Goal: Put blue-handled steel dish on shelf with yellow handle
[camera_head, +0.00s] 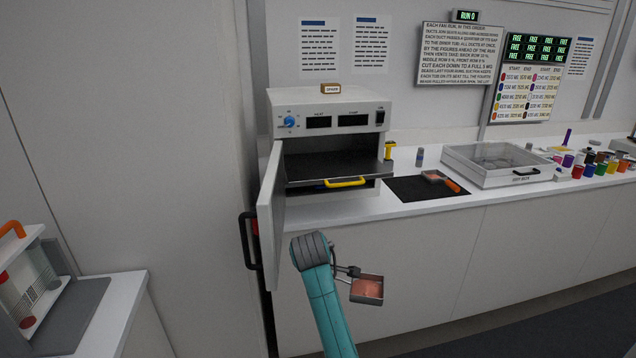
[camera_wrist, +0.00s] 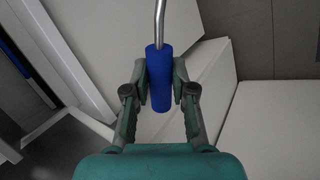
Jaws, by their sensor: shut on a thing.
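My gripper (camera_wrist: 160,82) is shut on the blue handle (camera_wrist: 160,72) of the steel dish. In the wrist view a thin steel rod runs up from the handle and the dish is out of frame. In the head view the dish (camera_head: 367,289) is a small square steel tray with reddish-pink contents, held in front of the counter and below its top. The oven (camera_head: 277,102) stands on the counter with its door (camera_head: 271,210) swung open to the left. Inside, a dark shelf (camera_head: 330,170) has a yellow handle (camera_head: 345,182) at its front edge. The dish is apart from the shelf.
The open door, with a black handle (camera_head: 246,240), stands left of my arm. Right of the oven are a black mat (camera_head: 408,192) with an orange-handled dish (camera_head: 440,181), a lidded glass-topped box (camera_head: 480,179) and several jars (camera_head: 590,168). The shelf looks empty.

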